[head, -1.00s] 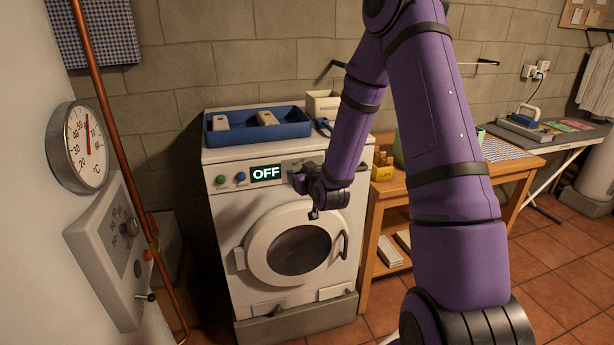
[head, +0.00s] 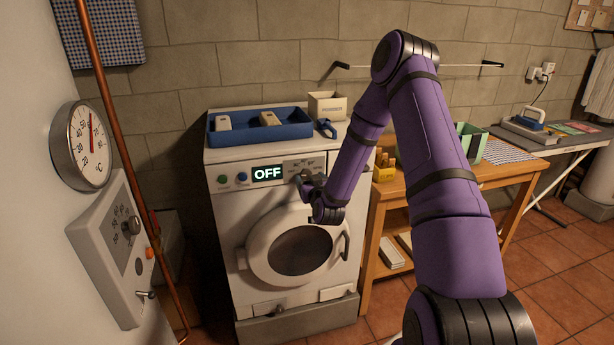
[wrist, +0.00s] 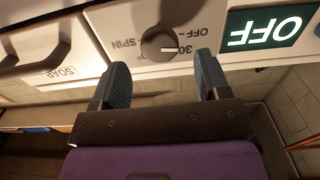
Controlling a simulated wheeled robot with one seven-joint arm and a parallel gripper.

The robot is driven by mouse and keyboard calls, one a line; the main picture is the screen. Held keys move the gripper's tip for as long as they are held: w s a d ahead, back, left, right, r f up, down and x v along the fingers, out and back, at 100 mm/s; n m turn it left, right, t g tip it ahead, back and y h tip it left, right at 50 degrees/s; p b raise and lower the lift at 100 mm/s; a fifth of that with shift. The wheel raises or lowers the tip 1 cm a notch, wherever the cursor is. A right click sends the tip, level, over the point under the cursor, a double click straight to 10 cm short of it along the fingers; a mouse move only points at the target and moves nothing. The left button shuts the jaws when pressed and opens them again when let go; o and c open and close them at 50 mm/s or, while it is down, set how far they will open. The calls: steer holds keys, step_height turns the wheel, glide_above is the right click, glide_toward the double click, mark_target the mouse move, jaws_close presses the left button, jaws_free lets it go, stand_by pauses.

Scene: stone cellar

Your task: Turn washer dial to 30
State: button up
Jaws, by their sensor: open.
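The washer (head: 225,200) stands against the stone wall, its display (head: 267,173) reading OFF. The dial (wrist: 158,44) shows in the wrist view, which sees the panel upside down. It is a round grey knob with a pale mark on its right side, by a partly covered 30. Lettering reading OFF - SPIN is beside it. The display also shows in the wrist view (wrist: 265,28). My gripper (wrist: 162,68) is open, its two fingers apart on either side below the dial in that view. I cannot tell if they touch it. In the head view my gripper (head: 308,186) hides the dial.
A blue tray (head: 285,135) and a beige box (head: 327,105) sit on the washer top. A wooden table (head: 510,170) stands close at right. The round door (head: 253,255) is below the panel. A thermometer (head: 62,150) and control box (head: 95,255) are at left.

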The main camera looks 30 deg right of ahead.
mark_target(307, 175)
steer(key=shift+x, duration=1.95)
steer(key=shift+c, duration=0.2)
steer(key=c, duration=0.9)
